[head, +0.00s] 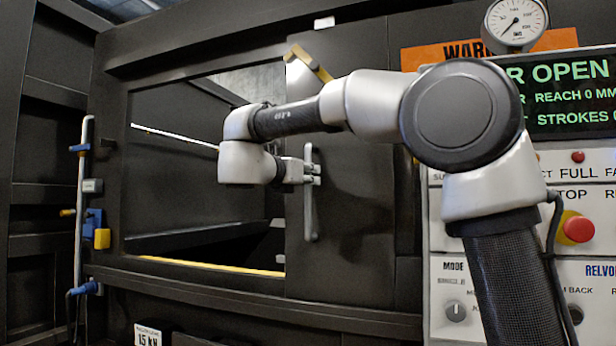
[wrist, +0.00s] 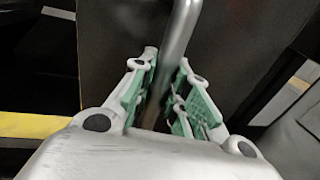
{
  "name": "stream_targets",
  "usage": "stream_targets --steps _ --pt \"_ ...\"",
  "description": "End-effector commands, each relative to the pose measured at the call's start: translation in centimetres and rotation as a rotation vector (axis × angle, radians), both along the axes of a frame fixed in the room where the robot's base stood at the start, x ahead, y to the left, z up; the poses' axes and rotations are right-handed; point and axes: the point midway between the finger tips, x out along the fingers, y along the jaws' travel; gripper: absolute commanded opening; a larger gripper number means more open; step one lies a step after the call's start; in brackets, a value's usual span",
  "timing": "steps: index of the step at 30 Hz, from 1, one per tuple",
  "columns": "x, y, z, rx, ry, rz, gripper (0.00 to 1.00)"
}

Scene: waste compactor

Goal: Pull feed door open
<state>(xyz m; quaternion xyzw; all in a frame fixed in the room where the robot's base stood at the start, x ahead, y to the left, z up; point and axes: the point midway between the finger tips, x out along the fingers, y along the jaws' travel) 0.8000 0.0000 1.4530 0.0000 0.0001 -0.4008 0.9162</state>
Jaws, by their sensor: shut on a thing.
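The feed door (head: 350,220) is a dark sliding-type panel at the right side of a large opening (head: 200,180) in the compactor's front. Its vertical grey bar handle (head: 310,215) stands near the door's left edge. My gripper (head: 312,175) reaches the handle from the left, and my arm crosses in front of the door. In the wrist view the handle (wrist: 181,40) runs between the green-padded fingers of my gripper (wrist: 165,100), which are shut on it. My arm hides part of the door's upper area.
A yellow strip (head: 210,267) lines the opening's lower edge. A control panel (head: 590,240) with a red stop button, knobs and a green-lettered display (head: 570,95) stands at right, partly behind my arm. A blue-fitted vertical rod (head: 82,200) is at the left.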

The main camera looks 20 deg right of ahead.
Motion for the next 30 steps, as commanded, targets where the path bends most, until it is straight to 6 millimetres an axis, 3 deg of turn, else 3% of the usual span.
stream_targets --steps 4,12,15,26,27,30 --pt "-0.9 -1.3 0.2 0.001 -0.002 -0.002 0.00" --pt "-4.6 -6.4 0.1 0.001 -0.001 -0.005 0.00" --pt "-5.4 -7.4 0.1 0.000 -0.001 -0.002 0.00" --pt "-5.6 -7.7 0.1 -0.001 -0.002 0.000 0.00" --pt "-5.6 -7.7 0.1 -0.001 -0.002 0.001 0.24" --pt "-5.6 -7.7 0.1 0.000 -0.001 0.000 0.39"
